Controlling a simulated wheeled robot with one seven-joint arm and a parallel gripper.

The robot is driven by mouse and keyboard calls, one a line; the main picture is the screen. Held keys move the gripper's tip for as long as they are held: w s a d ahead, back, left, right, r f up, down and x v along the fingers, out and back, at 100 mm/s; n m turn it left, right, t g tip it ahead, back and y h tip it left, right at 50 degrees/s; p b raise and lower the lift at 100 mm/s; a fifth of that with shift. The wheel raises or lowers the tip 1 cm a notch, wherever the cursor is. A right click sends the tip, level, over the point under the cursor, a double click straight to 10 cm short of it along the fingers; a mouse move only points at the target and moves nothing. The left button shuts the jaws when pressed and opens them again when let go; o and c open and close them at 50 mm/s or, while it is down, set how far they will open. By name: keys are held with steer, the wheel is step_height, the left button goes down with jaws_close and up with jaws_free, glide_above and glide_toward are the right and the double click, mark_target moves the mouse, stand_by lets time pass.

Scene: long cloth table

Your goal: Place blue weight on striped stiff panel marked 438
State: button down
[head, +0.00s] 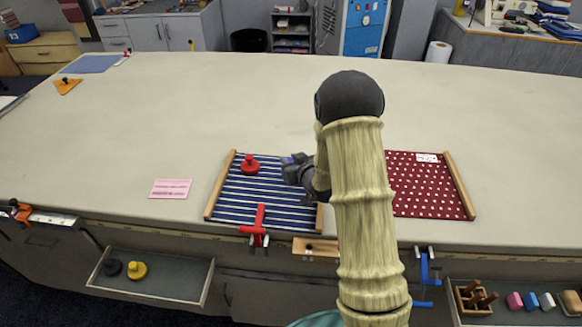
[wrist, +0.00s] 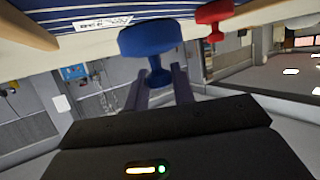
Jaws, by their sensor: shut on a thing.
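The striped stiff panel (head: 240,198), navy with white stripes and wooden end bars, lies on the table left of my arm. Its label shows in the wrist view (wrist: 103,23), upside down and too small to read surely. My gripper (head: 292,172) is over the panel's right part. In the wrist view my gripper (wrist: 160,80) is shut on the knob of the blue weight (wrist: 150,38). The weight's disc is beside the panel surface; I cannot tell whether they touch. In the head view the weight is mostly hidden by my gripper.
A red weight (head: 250,164) stands on the striped panel's far left part. A red clamp (head: 257,226) is at its front edge. A red dotted panel (head: 425,190) lies to the right, a pink card (head: 170,188) to the left.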

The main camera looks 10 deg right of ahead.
steer(key=shift+f, duration=1.35)
steer(key=shift+f, duration=0.15)
steer(key=c, duration=1.2)
jaws_free()
steer(key=shift+s, duration=0.1)
steer(key=b+v, duration=0.2)
steer(key=v, duration=1)
